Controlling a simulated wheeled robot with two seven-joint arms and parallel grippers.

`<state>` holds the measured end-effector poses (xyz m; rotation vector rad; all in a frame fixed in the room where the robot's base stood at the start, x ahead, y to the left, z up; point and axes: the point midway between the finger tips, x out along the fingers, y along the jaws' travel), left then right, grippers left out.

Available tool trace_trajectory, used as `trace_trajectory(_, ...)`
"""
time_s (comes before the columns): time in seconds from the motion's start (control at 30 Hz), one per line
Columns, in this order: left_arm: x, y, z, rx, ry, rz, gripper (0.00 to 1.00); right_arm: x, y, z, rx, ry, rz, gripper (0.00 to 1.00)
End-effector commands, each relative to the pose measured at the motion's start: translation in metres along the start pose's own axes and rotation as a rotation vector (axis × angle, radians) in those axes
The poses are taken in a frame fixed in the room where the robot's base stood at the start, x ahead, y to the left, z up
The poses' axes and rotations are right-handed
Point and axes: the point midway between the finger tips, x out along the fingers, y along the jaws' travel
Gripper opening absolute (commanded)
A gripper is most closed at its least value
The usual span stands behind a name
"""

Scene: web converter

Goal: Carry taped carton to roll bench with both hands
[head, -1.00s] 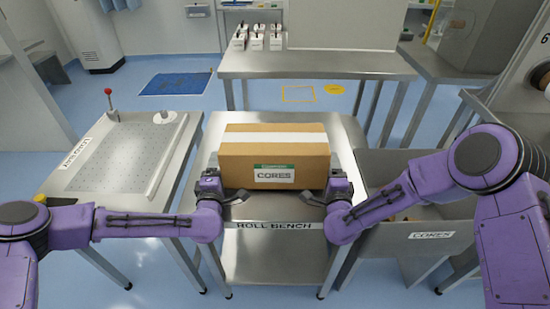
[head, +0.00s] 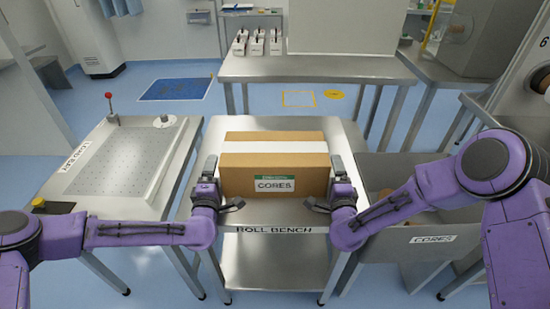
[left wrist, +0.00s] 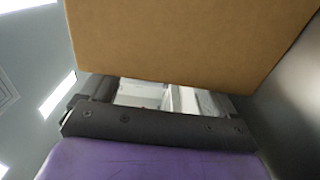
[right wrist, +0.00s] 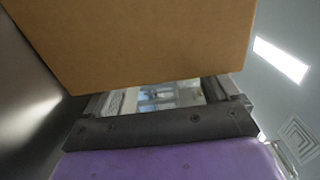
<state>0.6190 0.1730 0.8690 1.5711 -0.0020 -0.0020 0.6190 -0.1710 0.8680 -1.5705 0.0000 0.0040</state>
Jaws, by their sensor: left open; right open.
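The taped carton (head: 275,183) is a brown box with a pale tape strip along its top and a CORES label on its front. It rests on the steel top of the roll bench (head: 290,215), near the middle. My left gripper (head: 209,168) is open at the carton's left side. My right gripper (head: 339,168) is open at its right side. The carton's brown face fills the upper part of the left wrist view (left wrist: 190,40) and the right wrist view (right wrist: 130,45). I cannot tell whether the fingers touch the carton.
A steel bench with a perforated plate and red-knobbed lever (head: 109,97) stands at left. A steel bin labelled CORES (head: 432,240) stands at right. A steel table (head: 310,68) with small white boxes is behind. Bare bench top lies behind and in front of the carton.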

Motion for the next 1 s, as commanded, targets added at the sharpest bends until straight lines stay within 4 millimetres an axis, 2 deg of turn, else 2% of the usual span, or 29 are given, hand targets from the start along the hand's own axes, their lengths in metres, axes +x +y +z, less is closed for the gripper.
trace_trajectory(0.17, -0.015, 0.0, 0.0, -0.001, 0.0, -0.001, 0.89, 0.0, 0.0, -0.001, 0.0, 0.002, 0.0, 0.89)
trace_trajectory(0.5, -0.098, -0.001, 0.0, -0.001, -0.001, -0.002, 0.89, 0.0, 0.0, -0.001, 0.0, 0.002, 0.0, 0.89)
trace_trajectory(0.6, -0.112, -0.001, 0.0, 0.0, -0.002, -0.002, 0.89, 0.0, 0.0, -0.001, 0.0, 0.003, 0.0, 0.89)
trace_trajectory(0.73, -0.119, 0.0, 0.0, 0.0, 0.0, -0.001, 0.89, -0.003, 0.0, -0.001, 0.0, 0.002, 0.0, 0.89)
trace_trajectory(0.87, -0.12, 0.0, 0.0, 0.0, 0.0, -0.001, 0.89, -0.024, 0.0, 0.0, -0.001, 0.0, 0.002, 0.89)
trace_trajectory(1.0, -0.12, 0.0, 0.0, 0.0, 0.0, 0.0, 0.89, -0.061, 0.0, 0.001, -0.002, -0.001, 0.002, 0.89)
